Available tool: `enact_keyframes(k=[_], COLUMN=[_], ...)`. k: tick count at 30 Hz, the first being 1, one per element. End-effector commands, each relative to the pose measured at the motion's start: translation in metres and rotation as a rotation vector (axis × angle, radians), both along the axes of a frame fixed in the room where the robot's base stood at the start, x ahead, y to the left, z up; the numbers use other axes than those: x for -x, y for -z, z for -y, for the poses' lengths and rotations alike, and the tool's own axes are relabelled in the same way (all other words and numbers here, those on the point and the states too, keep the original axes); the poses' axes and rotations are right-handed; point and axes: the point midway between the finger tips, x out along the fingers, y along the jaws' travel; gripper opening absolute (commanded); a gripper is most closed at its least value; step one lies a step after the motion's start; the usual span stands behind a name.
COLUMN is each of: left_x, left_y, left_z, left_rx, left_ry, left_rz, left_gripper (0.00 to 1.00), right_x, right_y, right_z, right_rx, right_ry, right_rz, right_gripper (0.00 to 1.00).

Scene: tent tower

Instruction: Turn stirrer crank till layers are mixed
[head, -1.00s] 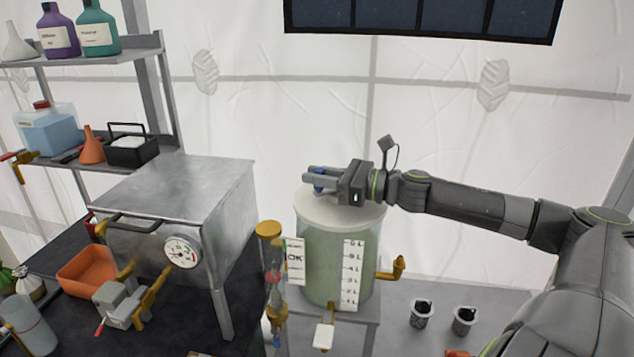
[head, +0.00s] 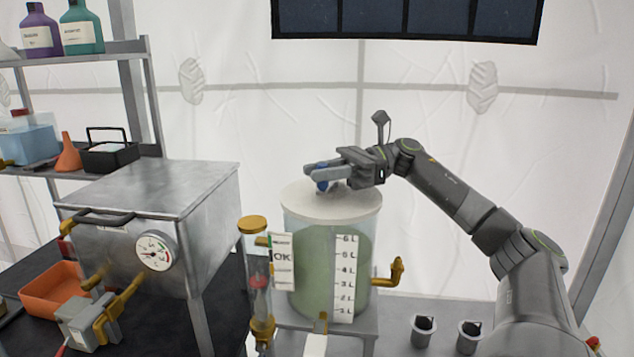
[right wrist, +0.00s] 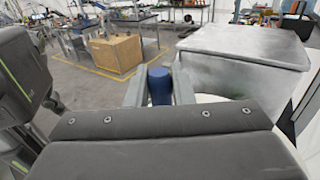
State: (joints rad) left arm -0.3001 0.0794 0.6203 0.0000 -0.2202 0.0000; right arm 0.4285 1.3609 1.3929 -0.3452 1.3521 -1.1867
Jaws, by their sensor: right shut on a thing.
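The mixing tank (head: 305,275) is a clear cylinder with a pale lid (head: 350,203) and a litre scale on its front. The liquid inside looks an even grey-green, with no layer line that I can make out. The blue crank knob (head: 321,178) stands above the lid, left of its middle. My right gripper (head: 322,172) is shut on the knob. In the right wrist view the knob (right wrist: 160,86) sits upright between both fingers. The crank arm below the knob is mostly hidden by the gripper. My left gripper is not in view.
A metal oven-like box (head: 160,205) with a dial stands left of the tank. A glass tube with brass caps (head: 258,285) and an OK card (head: 282,262) are close to the tank's left front. A brass tap (head: 390,274) juts right. Two dark cups (head: 423,330) stand at the right.

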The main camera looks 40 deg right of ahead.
Motion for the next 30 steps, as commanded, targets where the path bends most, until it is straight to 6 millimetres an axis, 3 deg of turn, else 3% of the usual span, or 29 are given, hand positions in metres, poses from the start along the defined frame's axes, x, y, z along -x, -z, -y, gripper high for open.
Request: enact_keyframes(k=[12,29,30], left_x=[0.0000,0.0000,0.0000], left_y=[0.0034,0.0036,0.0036], left_z=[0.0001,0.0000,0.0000], left_rx=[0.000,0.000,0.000], left_ry=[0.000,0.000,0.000], left_rz=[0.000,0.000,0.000], left_gripper=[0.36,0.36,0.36], right_x=[0.0065,0.0079,0.0079], right_y=[-0.0028,-0.0024,-0.0024], right_z=[0.0053,0.0058,0.0058], right_rx=[-0.004,-0.001,-0.001], right_ry=[-0.169,-0.193,-0.193], right_rz=[0.003,0.003,0.003], right_gripper=[0.00,0.00,0.26])
